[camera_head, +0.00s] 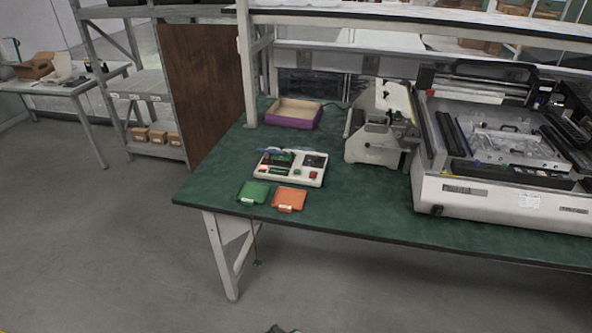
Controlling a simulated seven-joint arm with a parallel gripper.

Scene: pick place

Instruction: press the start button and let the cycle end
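A white test device (290,181) sits on the green bench top, left of its middle. A green circuit board (279,159) lies in its left part, and a blue piece shows at its upper left edge. A red button (313,174) is at its front right, with a smaller dark or green spot beside it. Which one is the start button cannot be read at this size. A dark panel (315,160) is at its back right. My gripper does not show clearly; only a small grey shape cuts the bottom edge of the picture.
A green tray (254,192) and an orange tray (289,199) lie in front of the device at the bench edge. A purple-sided box (293,121) stands behind it. A white machine (372,145) and a large printer-like machine (500,202) stand to the right.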

